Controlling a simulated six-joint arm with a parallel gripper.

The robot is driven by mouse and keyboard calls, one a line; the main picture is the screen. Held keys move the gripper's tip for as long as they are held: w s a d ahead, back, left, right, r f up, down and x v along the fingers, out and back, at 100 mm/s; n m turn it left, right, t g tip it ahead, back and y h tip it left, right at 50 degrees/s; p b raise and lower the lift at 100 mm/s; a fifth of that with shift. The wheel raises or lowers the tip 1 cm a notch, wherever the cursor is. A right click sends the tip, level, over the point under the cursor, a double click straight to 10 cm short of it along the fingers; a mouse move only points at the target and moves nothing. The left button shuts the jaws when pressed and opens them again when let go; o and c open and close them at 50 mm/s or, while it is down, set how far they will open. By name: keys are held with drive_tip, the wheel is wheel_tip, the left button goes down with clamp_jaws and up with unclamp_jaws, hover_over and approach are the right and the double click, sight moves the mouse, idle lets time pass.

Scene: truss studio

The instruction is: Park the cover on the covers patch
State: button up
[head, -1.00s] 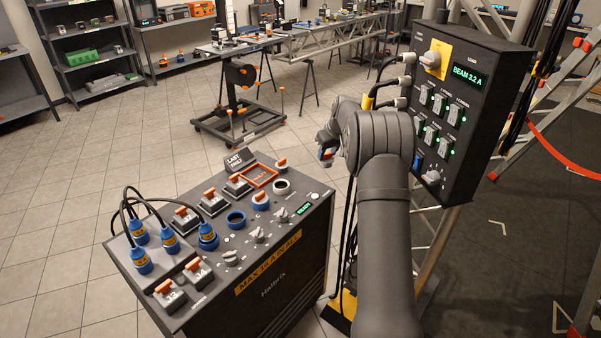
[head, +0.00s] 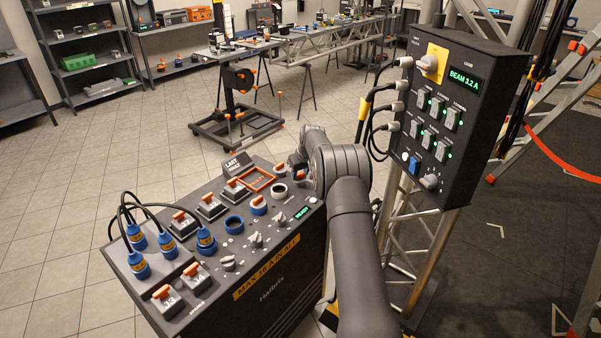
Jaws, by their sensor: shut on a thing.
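My gripper (head: 298,168) is at the far right corner of the sloped console top, low over it. It is seen from behind, and my wrist hides most of its jaws. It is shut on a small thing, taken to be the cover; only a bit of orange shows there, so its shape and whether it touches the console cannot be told. No patch marked for covers can be read. An orange-framed rectangle (head: 258,180) lies just left of the gripper, its lettering unclear.
The console (head: 285,262) carries an open blue socket (head: 234,223), an open grey ring (head: 279,191), orange-handled switches (head: 210,206) and blue cable plugs (head: 138,264). A tilted LAST FAULT sign (head: 237,164) stands at its back edge. A dark control box (head: 447,112) rises at right.

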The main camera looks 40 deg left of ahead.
drive_tip(key=shift+f, duration=0.1)
drive_tip(key=o, duration=0.9)
drive_tip(key=shift+o, duration=0.2)
drive_tip(key=v, duration=1.2)
drive_tip(key=shift+d, duration=0.1)
